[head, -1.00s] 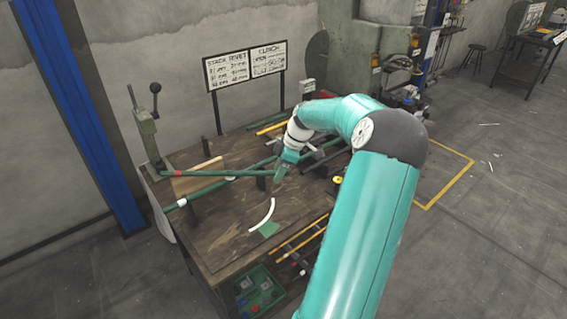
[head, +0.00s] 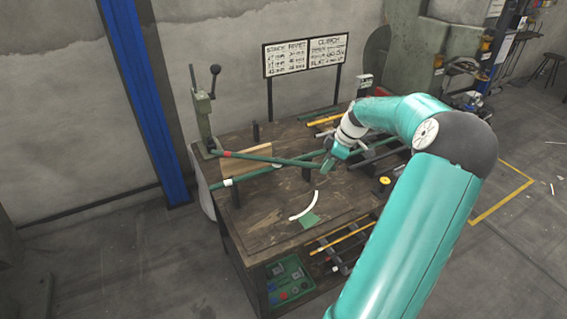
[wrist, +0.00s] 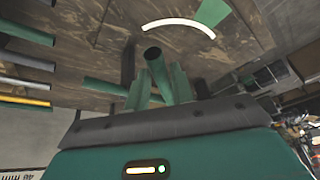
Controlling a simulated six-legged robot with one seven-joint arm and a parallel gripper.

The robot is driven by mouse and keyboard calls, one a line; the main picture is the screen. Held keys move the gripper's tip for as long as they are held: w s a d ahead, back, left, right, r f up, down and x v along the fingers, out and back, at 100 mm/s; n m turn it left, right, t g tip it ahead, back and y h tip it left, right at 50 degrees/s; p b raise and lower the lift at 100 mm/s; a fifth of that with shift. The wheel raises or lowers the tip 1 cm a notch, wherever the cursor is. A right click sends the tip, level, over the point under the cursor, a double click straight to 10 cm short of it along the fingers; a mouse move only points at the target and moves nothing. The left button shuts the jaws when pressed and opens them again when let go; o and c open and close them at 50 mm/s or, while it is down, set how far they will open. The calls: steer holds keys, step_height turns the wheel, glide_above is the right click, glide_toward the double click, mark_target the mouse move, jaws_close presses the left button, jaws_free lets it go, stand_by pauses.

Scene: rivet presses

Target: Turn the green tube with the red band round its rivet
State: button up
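The green tube with the red band (head: 270,158) lies almost level above the table. Its red band (head: 228,154) is near its left end, which is at the foot of the green hand press (head: 203,122). The rivet itself is too small or hidden to make out. My gripper (head: 327,165) is at the tube's right end. In the wrist view the tube (wrist: 156,70) stands between the two green fingers (wrist: 160,92), with its dark open end just beyond them. The fingers look closed on it.
A curved white strip (head: 304,207) and a green patch (head: 309,221) lie on the wooden table (head: 265,222). Sign boards (head: 305,55) stand behind. More rods lie at the right.

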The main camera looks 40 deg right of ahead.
steer(key=shift+o, duration=1.4)
steer(key=shift+r, duration=0.1)
steer(key=v, duration=1.3)
steer(key=shift+r, duration=0.3)
steer(key=shift+s+d, duration=0.1)
